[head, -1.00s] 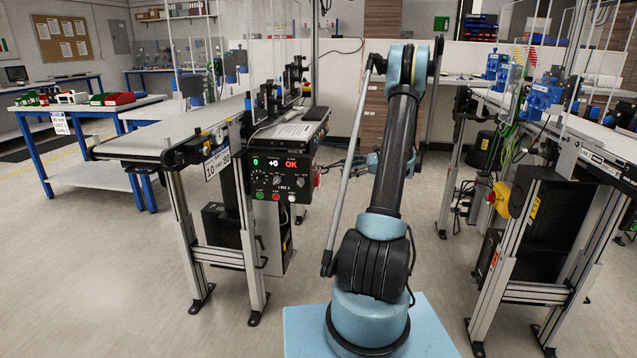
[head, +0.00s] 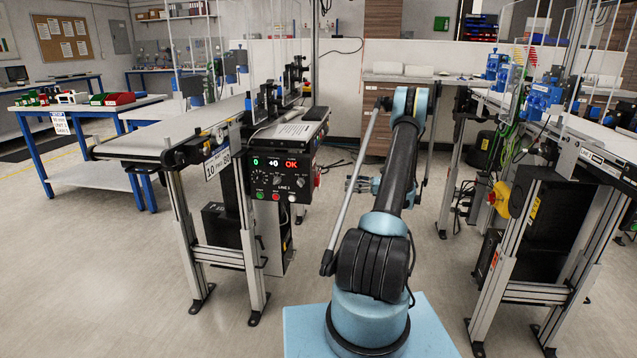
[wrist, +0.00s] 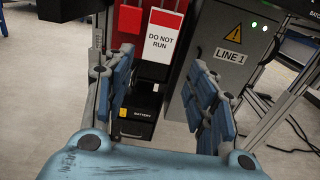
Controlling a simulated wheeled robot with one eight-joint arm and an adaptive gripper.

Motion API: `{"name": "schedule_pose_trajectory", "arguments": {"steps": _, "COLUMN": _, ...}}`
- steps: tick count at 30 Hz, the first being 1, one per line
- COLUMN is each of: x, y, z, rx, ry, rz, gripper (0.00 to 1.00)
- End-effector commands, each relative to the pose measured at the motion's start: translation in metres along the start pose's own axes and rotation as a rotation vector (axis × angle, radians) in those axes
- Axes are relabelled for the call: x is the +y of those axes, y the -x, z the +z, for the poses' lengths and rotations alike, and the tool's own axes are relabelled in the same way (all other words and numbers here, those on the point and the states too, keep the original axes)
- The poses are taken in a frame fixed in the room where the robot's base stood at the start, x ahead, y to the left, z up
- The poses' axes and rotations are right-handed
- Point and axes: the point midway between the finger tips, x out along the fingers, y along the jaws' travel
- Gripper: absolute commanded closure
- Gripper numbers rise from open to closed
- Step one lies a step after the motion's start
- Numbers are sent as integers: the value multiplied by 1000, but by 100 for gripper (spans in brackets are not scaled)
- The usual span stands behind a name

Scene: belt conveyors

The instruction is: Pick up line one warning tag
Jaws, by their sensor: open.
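The warning tag (wrist: 162,38), white with a red top and reading "DO NOT RUN", hangs upright in the upper middle of the wrist view. It is beside the grey cabinet (wrist: 222,75) labelled "LINE 1". I cannot make the tag out in the head view. My gripper (wrist: 162,72) is open, with one blue finger left and one right of the tag in the picture. It appears empty and apart from the tag. In the head view my gripper (head: 357,184) shows small beside my arm, between the two conveyor lines.
A red panel (wrist: 126,22) is left of the tag. A black battery box (wrist: 139,122) is below it. Cables lie on the floor at right. In the head view, the left conveyor (head: 155,146) and right conveyor (head: 590,135) stand either side, with open floor between.

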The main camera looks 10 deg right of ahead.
Motion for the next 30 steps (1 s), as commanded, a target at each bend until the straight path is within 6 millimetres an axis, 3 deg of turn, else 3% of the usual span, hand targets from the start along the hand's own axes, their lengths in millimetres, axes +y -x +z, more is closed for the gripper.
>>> {"name": "schedule_pose_trajectory", "arguments": {"steps": 9, "x": 0, "y": -55, "z": 0, "rx": 0, "ry": 0, "rz": 3, "gripper": 48}}
{"name": "schedule_pose_trajectory", "arguments": {"steps": 20, "x": 0, "y": -77, "z": 0, "rx": 1, "ry": 1, "rz": 1, "gripper": 48}}
{"name": "schedule_pose_trajectory", "arguments": {"steps": 30, "x": -1, "y": -119, "z": 2, "rx": 1, "ry": 1, "rz": 2, "gripper": 48}}
